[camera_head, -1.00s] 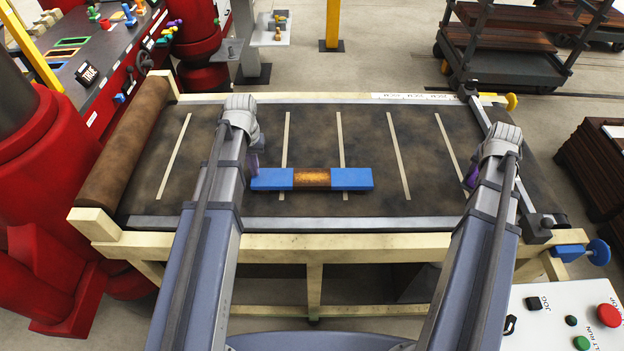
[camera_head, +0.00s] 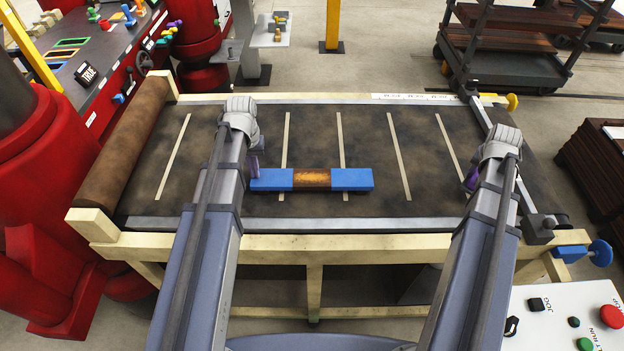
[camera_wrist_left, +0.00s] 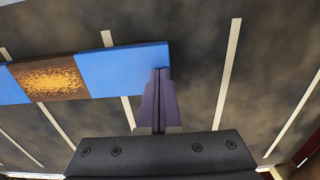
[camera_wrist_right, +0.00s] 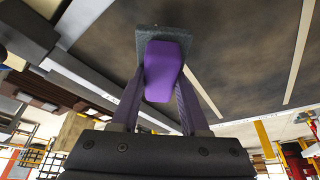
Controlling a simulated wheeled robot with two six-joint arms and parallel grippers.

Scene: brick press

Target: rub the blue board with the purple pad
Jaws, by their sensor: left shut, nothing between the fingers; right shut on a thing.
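The blue board (camera_head: 352,179) lies flat on the belt with a brown, orange-speckled patch (camera_head: 312,178) across its middle. My left gripper (camera_head: 255,165) is shut and empty at the board's left end. In the left wrist view its fingertips (camera_wrist_left: 160,72) are at the end of the blue board (camera_wrist_left: 122,68); whether they touch it I cannot tell. My right gripper (camera_wrist_right: 158,88) is shut on the purple pad (camera_wrist_right: 163,65), which has a grey face at its far end. In the head view the right gripper (camera_head: 470,180) is right of the board, mostly hidden by its arm.
The dark belt (camera_head: 400,130) with pale stripes is otherwise clear between my arms. A roller (camera_head: 125,145) bounds it at left and a metal bar (camera_head: 505,160) crosses at right. A white button panel (camera_head: 550,325) stands at the front right.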

